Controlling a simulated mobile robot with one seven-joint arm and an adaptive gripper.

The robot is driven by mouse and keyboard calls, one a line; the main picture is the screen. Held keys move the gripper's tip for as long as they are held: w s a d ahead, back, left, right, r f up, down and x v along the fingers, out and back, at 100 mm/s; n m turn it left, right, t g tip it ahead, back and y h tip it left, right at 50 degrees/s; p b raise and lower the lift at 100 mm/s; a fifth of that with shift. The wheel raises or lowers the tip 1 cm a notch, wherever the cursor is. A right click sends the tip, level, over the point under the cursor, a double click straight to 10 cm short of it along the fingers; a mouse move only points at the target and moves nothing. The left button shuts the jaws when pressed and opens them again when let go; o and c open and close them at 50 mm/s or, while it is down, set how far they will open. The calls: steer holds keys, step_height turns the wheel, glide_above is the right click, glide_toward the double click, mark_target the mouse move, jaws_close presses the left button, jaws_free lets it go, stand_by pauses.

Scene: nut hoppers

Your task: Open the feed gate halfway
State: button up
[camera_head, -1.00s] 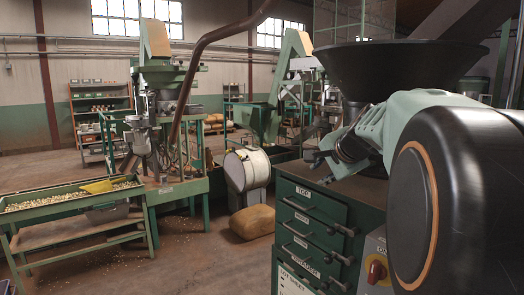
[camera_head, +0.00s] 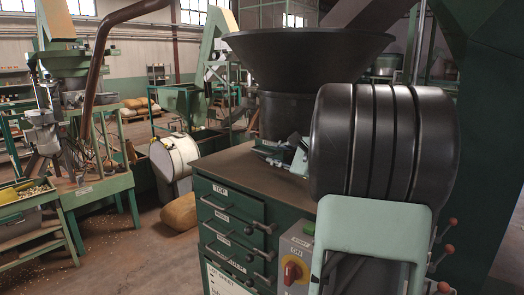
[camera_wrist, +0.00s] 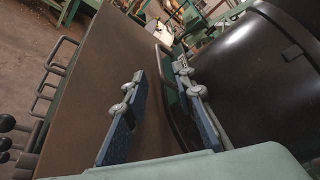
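The black hopper (camera_head: 305,48) stands on the green cabinet; its dark drum-like body (camera_wrist: 275,70) fills the right of the wrist view. My gripper (camera_head: 277,152) is close to the hopper's lower body, just above the cabinet top and partly hidden by my arm. In the wrist view my gripper (camera_wrist: 160,110) is open, its two blue-padded fingers well apart. A dark curved piece (camera_wrist: 173,95) beside the hopper body shows between the fingers, nearer the right one. I cannot tell whether it is the feed gate or whether a finger touches it.
The cabinet (camera_head: 232,222) has several drawers with projecting handles. A control box (camera_head: 294,262) with a red knob is on its right side. Red-tipped levers (camera_head: 447,249) are at the right. The brown cabinet top (camera_head: 228,166) is clear to the left. A white drum (camera_head: 176,156) stands beyond it.

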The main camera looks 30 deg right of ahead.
mark_target(263, 152)
steer(key=p+x, duration=0.1)
steer(key=x, duration=0.7)
steer(key=shift+w+f, duration=0.1)
steer(key=shift+w, duration=0.2)
steer(key=shift+c, duration=0.5)
jaws_close()
steer(key=shift+a, duration=0.1)
